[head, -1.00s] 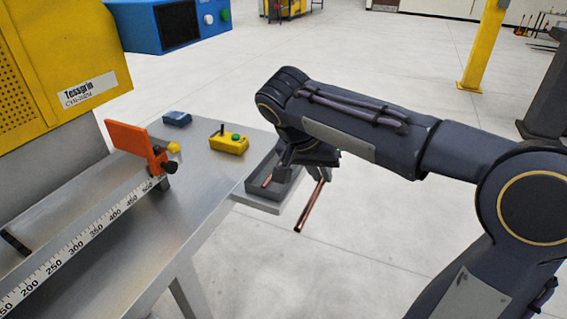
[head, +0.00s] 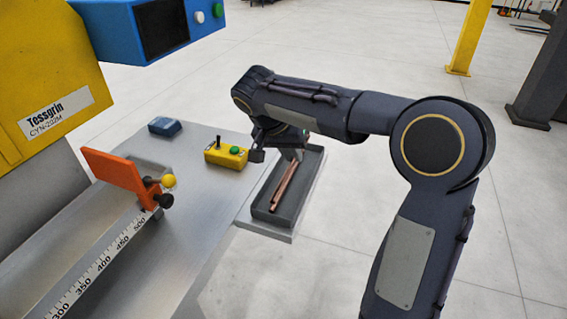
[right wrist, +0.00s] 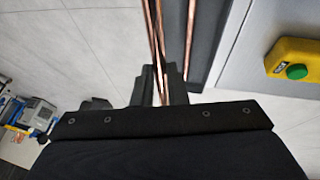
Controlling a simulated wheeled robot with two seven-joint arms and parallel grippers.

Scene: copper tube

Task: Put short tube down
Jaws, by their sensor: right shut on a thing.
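My right gripper (head: 292,155) is over the far end of the grey tray (head: 260,211) in the head view, shut on a copper tube (head: 285,183). The tube slants toward the near end of the tray. A second copper tube lies close beside it, so the two overlap in this view. I cannot tell whether the held tube touches the tray floor. In the right wrist view the gripper fingers (right wrist: 158,88) close around the held tube (right wrist: 155,45), and another tube (right wrist: 190,40) shows alongside, by the tray. My left gripper is out of view.
The tray stands on a ledge at the right edge of the grey machine table (head: 205,200). A yellow control box (head: 226,154) with a green button sits left of the tray. A blue box (head: 165,126), an orange stop plate (head: 115,177) and a ruler (head: 100,265) are farther left.

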